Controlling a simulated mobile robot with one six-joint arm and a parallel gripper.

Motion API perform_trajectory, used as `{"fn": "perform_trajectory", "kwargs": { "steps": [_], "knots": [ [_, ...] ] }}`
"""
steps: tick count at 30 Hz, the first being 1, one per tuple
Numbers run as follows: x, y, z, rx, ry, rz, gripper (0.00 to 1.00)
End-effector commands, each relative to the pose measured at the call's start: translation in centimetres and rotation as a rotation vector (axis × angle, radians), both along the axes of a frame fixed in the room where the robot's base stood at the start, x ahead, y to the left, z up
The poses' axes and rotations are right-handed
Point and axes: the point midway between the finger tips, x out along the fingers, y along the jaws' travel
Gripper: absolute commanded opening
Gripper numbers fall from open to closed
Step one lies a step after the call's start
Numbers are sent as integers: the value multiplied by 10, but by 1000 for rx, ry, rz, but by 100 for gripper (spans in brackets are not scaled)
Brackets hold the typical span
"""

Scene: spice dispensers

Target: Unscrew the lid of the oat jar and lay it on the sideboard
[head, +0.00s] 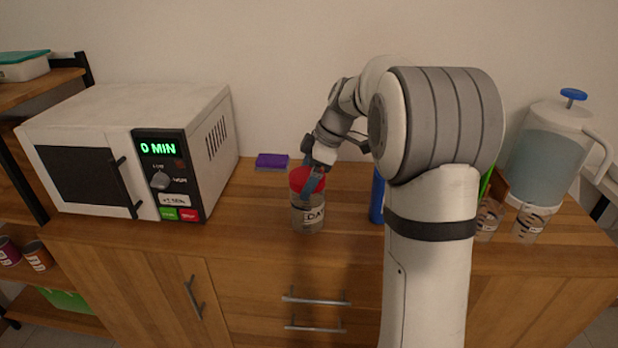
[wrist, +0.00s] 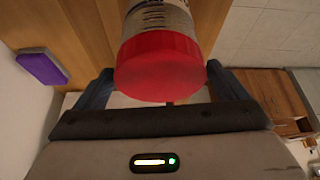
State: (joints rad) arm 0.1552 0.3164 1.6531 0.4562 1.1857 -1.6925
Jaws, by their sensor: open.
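The oat jar (head: 307,217) stands upright on the sideboard (head: 262,236), a clear jar with a label partly reading "OA". Its red lid (head: 296,179) is on top of it. The lid (wrist: 160,66) fills the upper middle of the wrist view, with part of the jar (wrist: 156,17) beyond it. My gripper (head: 314,178) is at the lid in the head view and hides part of it. In the wrist view my gripper (wrist: 164,88) is open, with one finger on each side of the lid. I cannot tell whether the fingers touch it.
A white microwave (head: 100,150) stands left of the jar. A purple sponge-like block (head: 271,161) lies behind the jar. A blue item (head: 377,196) stands to its right, partly behind my arm. Small jars (head: 528,226) and a water pitcher (head: 555,150) are at the right. The sideboard is clear between microwave and jar.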

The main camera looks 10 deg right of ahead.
Motion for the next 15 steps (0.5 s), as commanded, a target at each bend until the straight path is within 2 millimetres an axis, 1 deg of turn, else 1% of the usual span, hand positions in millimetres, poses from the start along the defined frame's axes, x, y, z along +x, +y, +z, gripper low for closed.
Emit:
{"fn": "perform_trajectory", "kwargs": {
  "steps": [1, 5, 12, 15],
  "knots": [
    [-1, 0, -3, 0, -1, -49, 93],
    [-1, 0, -3, 0, -2, -197, 93],
    [-1, 1, -1, -1, -2, -506, 93],
    [-1, 1, 0, -1, -1, -606, 93]
  ]
}}
